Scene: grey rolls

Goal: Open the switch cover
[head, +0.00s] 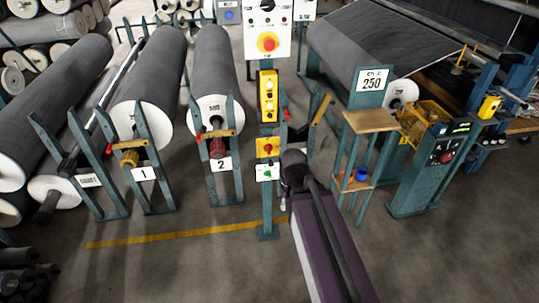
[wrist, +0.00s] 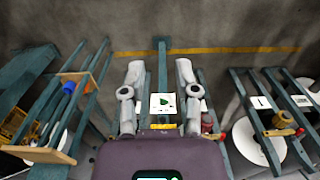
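A white switch box with a green mark (head: 267,172) sits low on a teal post. A yellow box with a red switch (head: 267,147) is directly above it. I cannot tell which part is the cover, nor whether it is open or shut. In the wrist view, which looks upside down, the white box (wrist: 162,104) shows between the two fingers of my gripper (wrist: 159,72), with a yellow edge below it. My gripper is open, its fingers spread wide on either side of the post; contact is not visible. In the head view my arm mostly hides the gripper, just right of the post.
Higher on the post are a yellow button box (head: 267,97) and a white panel with a red knob (head: 267,43). Grey rolls (head: 150,85) on stands are at left. A stand with a wooden top (head: 370,121) is at right.

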